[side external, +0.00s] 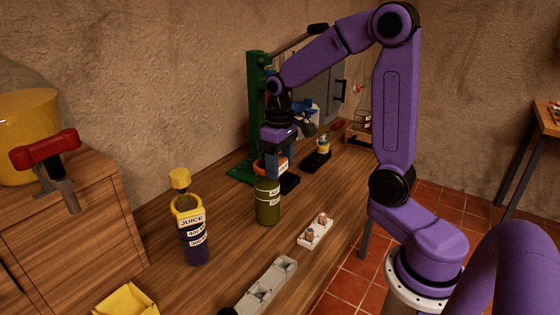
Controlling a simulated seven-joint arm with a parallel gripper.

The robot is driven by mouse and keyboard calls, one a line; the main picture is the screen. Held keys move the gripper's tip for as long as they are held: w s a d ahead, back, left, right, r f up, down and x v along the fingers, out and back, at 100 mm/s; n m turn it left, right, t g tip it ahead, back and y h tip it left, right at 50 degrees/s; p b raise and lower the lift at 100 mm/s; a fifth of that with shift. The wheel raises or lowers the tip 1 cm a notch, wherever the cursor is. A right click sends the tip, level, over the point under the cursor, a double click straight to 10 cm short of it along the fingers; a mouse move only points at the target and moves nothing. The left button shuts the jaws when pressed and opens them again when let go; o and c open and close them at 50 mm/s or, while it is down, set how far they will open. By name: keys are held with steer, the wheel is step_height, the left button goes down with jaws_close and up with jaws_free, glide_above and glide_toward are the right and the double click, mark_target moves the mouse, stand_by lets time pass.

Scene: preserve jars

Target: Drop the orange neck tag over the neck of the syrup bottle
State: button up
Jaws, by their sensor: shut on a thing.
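The green bottle (268,204), with white label strips, stands upright on the wooden bench and seems to be the syrup bottle. My gripper (273,163) is directly above and around its top, pointing down. It is shut on the orange neck tag (260,168), which shows at the height of the bottle's neck and shoulder. The fingers hide most of the neck. I cannot tell whether the tag's ring is around the neck or just above or beside it.
A dark juice bottle (194,238) with a yellow tag stands to the left. A white tray (316,231) and a grey block holder (266,286) lie in front. A green press stand (257,110) rises behind my gripper. A yellow bin (128,301) is at the front left.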

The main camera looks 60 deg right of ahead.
steer(key=shift+f, duration=0.1)
steer(key=o, duration=1)
steer(key=shift+c, duration=0.2)
step_height(320, 180, up, 17)
steer(key=shift+r, duration=0.2)
steer(key=shift+w, duration=0.1)
steer(key=s+a+f+n, duration=0.6)
steer(key=s+a+f, duration=0.2)
steer(key=a, duration=0.2)
steer(key=s+a+f+n, duration=0.1)
steer(key=s+f+n, duration=0.5)
steer(key=s, duration=0.9)
step_height(320, 180, down, 3)
steer(key=shift+a+f, duration=0.1)
steer(key=shift+a, duration=0.1)
